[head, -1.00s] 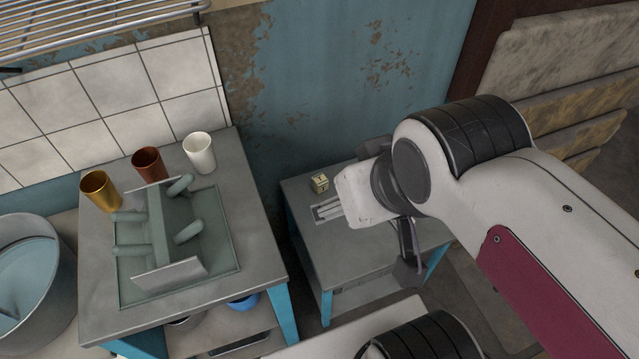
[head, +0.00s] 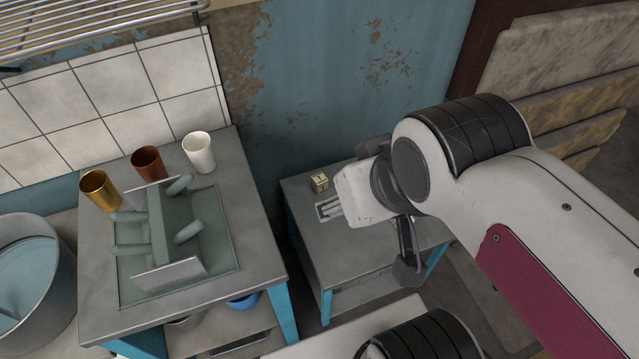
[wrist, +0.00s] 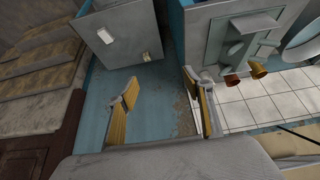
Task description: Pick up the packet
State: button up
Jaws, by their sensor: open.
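My wrist hides part of the table.
A flat piece with slots (head: 328,208) lies just in front of the packet. The left table (head: 100,320) carries a gold cup (head: 98,190), a brown cup (head: 149,165), a white cup (head: 199,152) and a grey-green rack (head: 178,235). A blue wall (head: 300,110) stands behind.

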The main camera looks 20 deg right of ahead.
jog(key=shift+w, duration=0.15)
jog(key=n+t, duration=0.2)
jog(key=t, duration=0.3)
send_over(324, 183)
jog(key=d, duration=0.2)
notch_tip(324, 183, down, 23)
notch_tip(324, 183, down, 11)
jog(key=w+d, duration=0.1)
jog(key=w, duration=0.1)
jog(key=s+f+t, duration=0.1)
jog(key=s+f, duration=0.1)
jog(key=f, duration=0.4)
jog(key=s+a+f+t+y, duration=0.1)
jog(key=s+f, duration=0.1)
jog(key=f, duration=0.5)
jog(key=s+a+f+y, duration=0.1)
jog(key=s+f, duration=0.2)
jog(key=f, duration=0.3)
jog(key=shift+a+f+t, duration=0.1)
jog(key=shift+f+t, duration=0.25)
jog(key=shift+t, duration=0.05)
jog(key=shift+w, duration=0.15)
